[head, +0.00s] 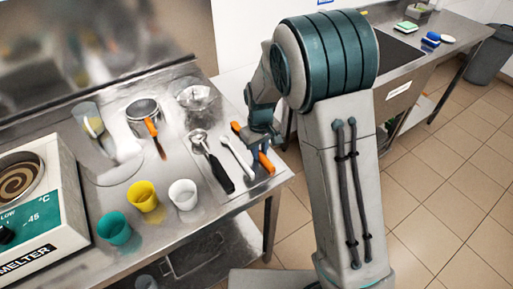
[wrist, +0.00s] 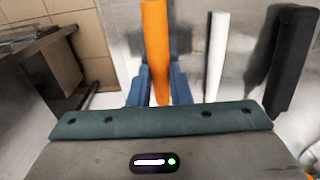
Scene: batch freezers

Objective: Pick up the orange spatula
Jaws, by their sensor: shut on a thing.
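The orange spatula (head: 266,162) lies along the right end of the steel table, partly hidden by my gripper in the head view. Its orange handle also shows in the wrist view (wrist: 155,40), running between the two blue fingers. My gripper (head: 262,137) is at the spatula, with its fingers shut on the orange handle (wrist: 158,90). I cannot tell whether the spatula is lifted off the table.
A white-handled utensil (head: 237,157) and a black-handled scoop (head: 219,172) lie just left of the spatula. The table's right edge is close by.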

